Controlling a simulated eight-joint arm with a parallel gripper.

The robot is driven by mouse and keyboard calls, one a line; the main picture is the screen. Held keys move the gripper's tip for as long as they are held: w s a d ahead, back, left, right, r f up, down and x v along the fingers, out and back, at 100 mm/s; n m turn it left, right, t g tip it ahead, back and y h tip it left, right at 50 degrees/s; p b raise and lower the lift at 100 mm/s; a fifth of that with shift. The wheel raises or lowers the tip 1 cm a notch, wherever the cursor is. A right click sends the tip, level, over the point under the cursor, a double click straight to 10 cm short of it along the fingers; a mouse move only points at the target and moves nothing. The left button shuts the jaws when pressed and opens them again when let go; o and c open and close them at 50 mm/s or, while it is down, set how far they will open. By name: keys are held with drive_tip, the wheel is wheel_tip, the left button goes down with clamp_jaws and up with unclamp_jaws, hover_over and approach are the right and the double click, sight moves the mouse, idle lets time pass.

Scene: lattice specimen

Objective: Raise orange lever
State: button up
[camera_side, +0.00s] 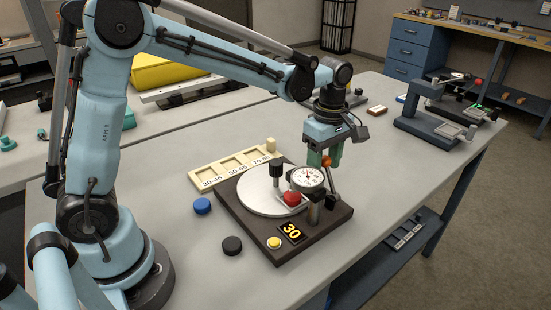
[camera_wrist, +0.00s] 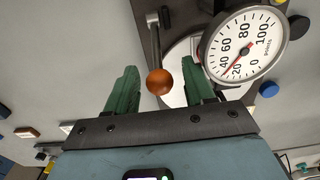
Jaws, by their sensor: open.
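The orange lever is a thin dark rod with an orange ball knob (camera_wrist: 160,82), which shows between my open fingers in the wrist view. In the side view its knob (camera_side: 326,161) is partly hidden by my green fingers. My gripper (camera_side: 332,158) is open and hangs just over the lever at the back right of the tester. The round dial gauge (camera_wrist: 242,45) is beside the right finger in the wrist view; it also shows in the side view (camera_side: 308,179). The tester's dark base (camera_side: 322,233) carries a light round plate (camera_side: 250,195) and a display reading 30.
A red disc (camera_side: 292,198) sits on the plate under the gauge. A blue disc (camera_side: 202,206) and a black disc (camera_side: 232,245) lie left of the base. A cream tray (camera_side: 210,177) with marked ranges lies behind it.

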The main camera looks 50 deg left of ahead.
drive_tip(key=shift+r, duration=2.8)
drive_tip(key=shift+o, duration=0.4)
